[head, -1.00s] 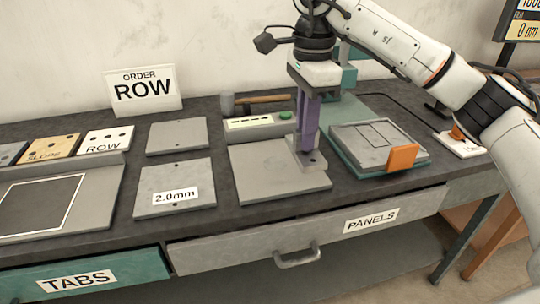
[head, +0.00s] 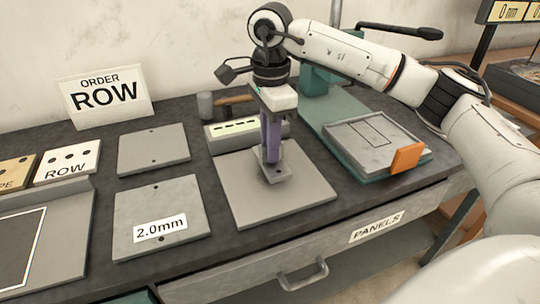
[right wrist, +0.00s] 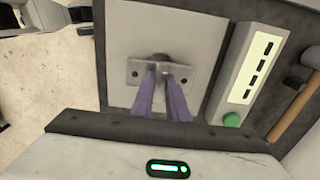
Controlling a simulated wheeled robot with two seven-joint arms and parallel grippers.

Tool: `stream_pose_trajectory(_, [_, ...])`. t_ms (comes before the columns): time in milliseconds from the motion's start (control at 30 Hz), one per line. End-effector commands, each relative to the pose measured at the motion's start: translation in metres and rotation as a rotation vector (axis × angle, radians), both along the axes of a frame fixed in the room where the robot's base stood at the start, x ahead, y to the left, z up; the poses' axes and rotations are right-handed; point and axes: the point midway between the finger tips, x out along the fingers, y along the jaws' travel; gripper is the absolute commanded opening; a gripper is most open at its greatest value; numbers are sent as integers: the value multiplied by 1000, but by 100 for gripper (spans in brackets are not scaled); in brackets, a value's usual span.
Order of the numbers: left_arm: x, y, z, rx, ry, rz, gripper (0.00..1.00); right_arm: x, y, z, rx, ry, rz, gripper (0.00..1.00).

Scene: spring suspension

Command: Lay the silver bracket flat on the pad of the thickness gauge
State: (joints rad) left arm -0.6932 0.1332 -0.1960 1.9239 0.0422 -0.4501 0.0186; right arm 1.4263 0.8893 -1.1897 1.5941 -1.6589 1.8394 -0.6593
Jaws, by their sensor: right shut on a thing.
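My right gripper (head: 271,148), with purple fingers, is shut on the upright part of the silver bracket (head: 276,173). The bracket's flat foot, with a hole at each end, faces down over a grey square plate (head: 310,193). I cannot tell whether the foot touches this plate. The right wrist view shows the foot (right wrist: 122,76) lying across between the fingers and the plate (right wrist: 125,28). A readout marked with zeros (head: 508,11) stands at the upper right; I cannot tell which surface is the thickness gauge's pad. My left gripper is not in view.
A teal-based fixture (head: 350,155) with a grey plate and orange tab (head: 406,158) stands right of the bracket. A green-button box (head: 232,133) and a hammer (head: 207,105) lie behind. A plate labelled 2.0mm (head: 190,200) lies left. Another bench is at far right.

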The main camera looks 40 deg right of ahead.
Motion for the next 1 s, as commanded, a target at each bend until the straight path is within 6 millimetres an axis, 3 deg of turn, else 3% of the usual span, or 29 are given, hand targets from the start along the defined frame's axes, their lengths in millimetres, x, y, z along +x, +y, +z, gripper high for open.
stream_pose_trajectory(200, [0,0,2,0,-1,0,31,-1,-1,-29,-1,2,0,0])
stream_pose_trajectory(567, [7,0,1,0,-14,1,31,0,0,-35,0,0,0,0])
stream_pose_trajectory(600, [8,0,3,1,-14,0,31,0,0,-34,-1,1,0,20])
stream_pose_trajectory(667, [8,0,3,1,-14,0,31,0,0,-33,-1,1,0,31])
stream_pose_trajectory(1000, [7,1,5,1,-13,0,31,0,0,-30,0,0,0,32])
